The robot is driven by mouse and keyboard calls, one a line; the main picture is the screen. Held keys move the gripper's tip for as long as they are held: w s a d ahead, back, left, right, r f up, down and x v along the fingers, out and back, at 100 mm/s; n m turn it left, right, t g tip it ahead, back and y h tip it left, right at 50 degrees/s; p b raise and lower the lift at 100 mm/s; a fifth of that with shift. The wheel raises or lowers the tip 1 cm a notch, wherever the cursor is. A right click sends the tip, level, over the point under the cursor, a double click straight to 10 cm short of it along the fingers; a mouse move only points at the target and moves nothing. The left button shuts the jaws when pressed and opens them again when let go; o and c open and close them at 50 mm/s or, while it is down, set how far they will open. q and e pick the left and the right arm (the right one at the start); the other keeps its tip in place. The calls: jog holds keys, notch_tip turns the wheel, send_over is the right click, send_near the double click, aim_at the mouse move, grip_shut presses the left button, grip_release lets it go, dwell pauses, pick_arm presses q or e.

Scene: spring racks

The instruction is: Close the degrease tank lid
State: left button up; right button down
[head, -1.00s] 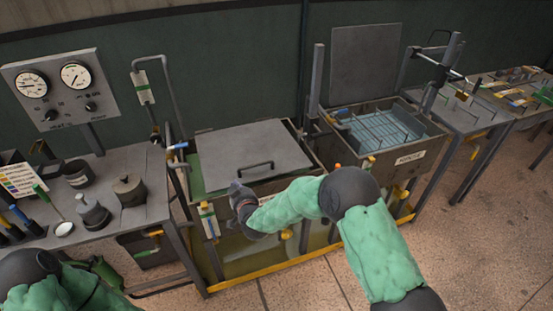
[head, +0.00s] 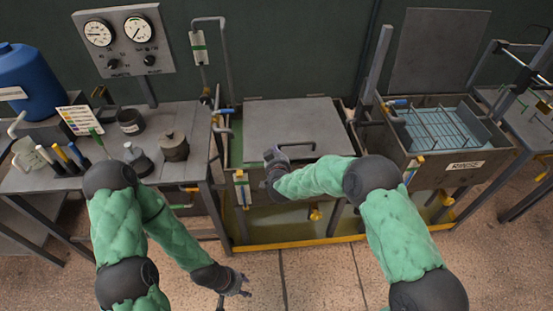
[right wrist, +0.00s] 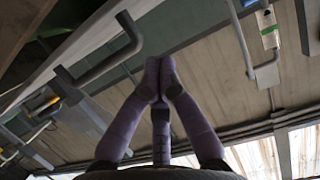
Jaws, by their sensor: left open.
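The grey degrease tank lid (head: 290,118) lies flat over the left tank (head: 228,180) in the head view. Its dark bar handle (head: 288,146) is near the front edge. A green strip inside the tank shows along the lid's left side. My right gripper (head: 274,156) is just at the left end of the handle. In the right wrist view its fingertips (right wrist: 159,68) are together with nothing between them, and a bar handle (right wrist: 125,50) is beside them at the left. My left gripper (head: 245,285) is open and low, over the floor in front of the tank.
The rinse tank (head: 462,178) stands at the right with its lid (head: 435,50) upright and a wire rack (head: 440,130) inside. A workbench (head: 55,185) with pots and tools is at the left. A yellow rail (head: 300,243) runs low in front of the tanks.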

jog(key=shift+w+f+b, duration=0.15)
jog(key=shift+f+b, duration=0.05)
jog(key=shift+f, duration=0.9)
jog(key=shift+w+f+b, duration=0.15)
jog(key=shift+f, duration=0.9)
